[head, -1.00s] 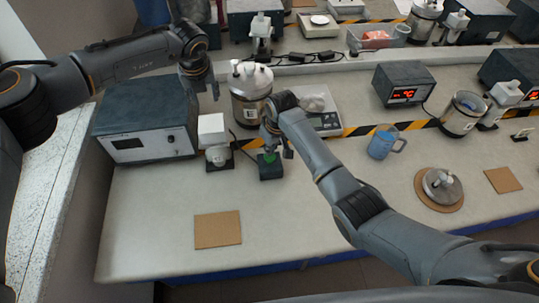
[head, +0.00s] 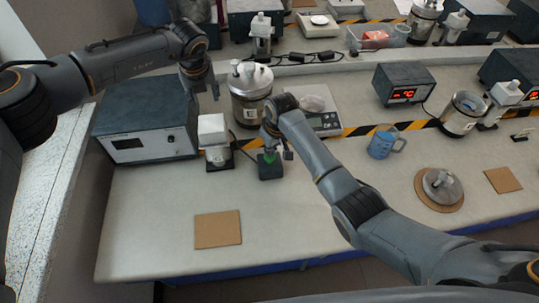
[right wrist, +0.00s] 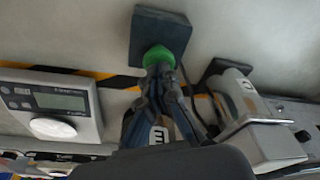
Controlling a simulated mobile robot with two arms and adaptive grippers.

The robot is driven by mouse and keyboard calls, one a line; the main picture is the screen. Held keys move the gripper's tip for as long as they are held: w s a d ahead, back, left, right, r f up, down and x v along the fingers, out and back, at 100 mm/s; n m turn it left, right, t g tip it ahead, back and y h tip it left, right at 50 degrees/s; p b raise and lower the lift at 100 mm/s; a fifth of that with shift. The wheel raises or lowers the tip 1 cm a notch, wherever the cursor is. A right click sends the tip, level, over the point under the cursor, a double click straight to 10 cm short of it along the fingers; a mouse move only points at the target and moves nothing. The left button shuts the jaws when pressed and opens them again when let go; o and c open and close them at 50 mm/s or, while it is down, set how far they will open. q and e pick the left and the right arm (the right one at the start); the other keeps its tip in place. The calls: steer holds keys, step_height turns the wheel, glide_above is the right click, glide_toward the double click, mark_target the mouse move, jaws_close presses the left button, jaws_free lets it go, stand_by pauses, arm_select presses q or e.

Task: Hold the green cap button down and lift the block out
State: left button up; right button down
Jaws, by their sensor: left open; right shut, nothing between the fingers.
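The green cap button (head: 269,158) sits on a small dark box (head: 271,172) on the near bench. My right gripper (head: 275,149) is shut and empty, pointing down at the button. In the right wrist view its fingertips (right wrist: 160,70) meet the green cap (right wrist: 157,57) and seem to touch it; how far it is pressed I cannot tell. A white block (head: 212,127) sits on a white and dark stand left of the button; it seems to be the task's block. My left gripper (head: 201,92) is open and empty, above and behind the block.
A grey instrument box (head: 147,128) stands left of the block. A steel canister (head: 250,95) stands behind it, and a scale (head: 326,122) lies beyond my right gripper. A blue mug (head: 382,145) is further right. A brown mat (head: 217,229) lies in front, with bare bench around it.

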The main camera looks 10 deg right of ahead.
mark_target(211, 126)
steer(key=shift+f, duration=1.35)
arm_select(q)
steer(key=shift+c, duration=0.6)
steer(key=shift+s+f, duration=0.2)
steer(key=shift+f, duration=3.9)
steer(key=shift+f, duration=0.1)
steer(key=shift+f, duration=2.35)
